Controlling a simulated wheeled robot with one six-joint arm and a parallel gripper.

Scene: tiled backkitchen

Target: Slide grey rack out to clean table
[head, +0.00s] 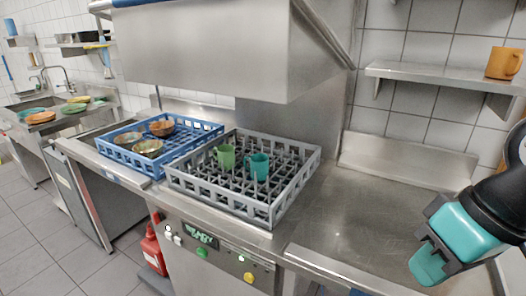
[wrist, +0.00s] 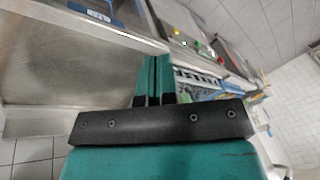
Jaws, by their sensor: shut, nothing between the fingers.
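The grey rack (head: 222,201) sits under the raised steel hood of the dishwasher, on the machine's bed. It holds a green mug (head: 225,157) and a teal mug (head: 258,167), both upright. The clean table (head: 365,215) is the bare steel surface to the right of the machine. My gripper (head: 428,268) is at the right of the head view, over the front right part of the table and well apart from the rack. Its teal fingers are together and empty in the wrist view (wrist: 156,80).
A blue rack (head: 197,154) with several bowls stands left of the grey rack. The hood (head: 215,50) hangs above. A wall shelf (head: 440,75) with an orange mug (head: 504,63) is above the table. A red bottle (head: 153,252) stands low at the machine's left.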

